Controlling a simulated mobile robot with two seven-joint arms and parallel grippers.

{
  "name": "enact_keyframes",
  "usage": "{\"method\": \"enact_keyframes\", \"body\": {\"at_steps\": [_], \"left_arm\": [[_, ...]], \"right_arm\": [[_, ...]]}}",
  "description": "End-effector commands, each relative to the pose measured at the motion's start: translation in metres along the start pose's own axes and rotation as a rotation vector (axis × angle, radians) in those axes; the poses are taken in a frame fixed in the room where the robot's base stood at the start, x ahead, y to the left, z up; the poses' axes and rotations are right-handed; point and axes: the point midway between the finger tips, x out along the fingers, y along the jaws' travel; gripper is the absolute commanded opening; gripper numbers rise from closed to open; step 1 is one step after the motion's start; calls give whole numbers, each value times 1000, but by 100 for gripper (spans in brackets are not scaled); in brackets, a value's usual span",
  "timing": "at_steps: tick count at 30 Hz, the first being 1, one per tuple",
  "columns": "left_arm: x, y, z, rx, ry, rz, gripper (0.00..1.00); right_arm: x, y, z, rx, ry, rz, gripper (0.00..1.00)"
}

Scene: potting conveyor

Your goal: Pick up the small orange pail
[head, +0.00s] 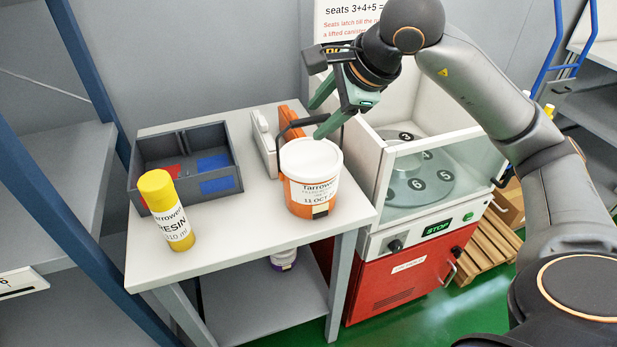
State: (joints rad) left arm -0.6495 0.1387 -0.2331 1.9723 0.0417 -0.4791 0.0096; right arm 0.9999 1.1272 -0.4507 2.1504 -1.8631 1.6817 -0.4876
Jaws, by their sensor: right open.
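The small orange pail (312,200) stands upright near the right front of the white-topped table. It has a white lid (311,158), a white label and a dark handle (300,124) raised behind the lid. My right gripper (316,118) is above and just behind the pail, its green fingers apart and pointing left. The lower finger overlaps the raised handle in the picture; I cannot tell whether they touch. The gripper holds nothing that I can see. My left gripper is not in view.
A yellow resin canister (166,212) stands at the table's front left, before a dark bin (134,176). White and orange upright items (264,142) stand behind the pail. The red-and-white machine (420,240) with numbered seats is close on the right. A blue-framed rack (88,100) is left.

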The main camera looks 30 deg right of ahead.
Motion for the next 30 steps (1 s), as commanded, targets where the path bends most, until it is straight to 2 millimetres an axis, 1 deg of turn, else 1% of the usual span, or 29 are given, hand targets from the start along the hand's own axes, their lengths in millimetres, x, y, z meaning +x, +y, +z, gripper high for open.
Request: {"method": "enact_keyframes", "body": {"at_steps": [1, 8, 12, 16, 19, 25, 26, 30], "left_arm": [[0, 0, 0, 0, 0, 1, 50], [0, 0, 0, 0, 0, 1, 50], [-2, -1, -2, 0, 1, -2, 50], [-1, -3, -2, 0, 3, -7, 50], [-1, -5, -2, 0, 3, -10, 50], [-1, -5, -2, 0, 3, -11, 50], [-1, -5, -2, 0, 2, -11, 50], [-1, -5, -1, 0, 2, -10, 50]], "right_arm": [[7, 1, 0, 1, 0, 5, 56], [25, -1, 0, 1, -1, 4, 56], [46, -5, 0, 2, -1, 7, 56], [62, -5, 0, 1, -2, 5, 56], [68, -6, 0, 2, -2, 3, 56], [68, -6, 0, 1, -2, 2, 56], [68, -6, 0, 1, -2, 2, 54], [68, -6, 0, 1, -2, 2, 38]]}}
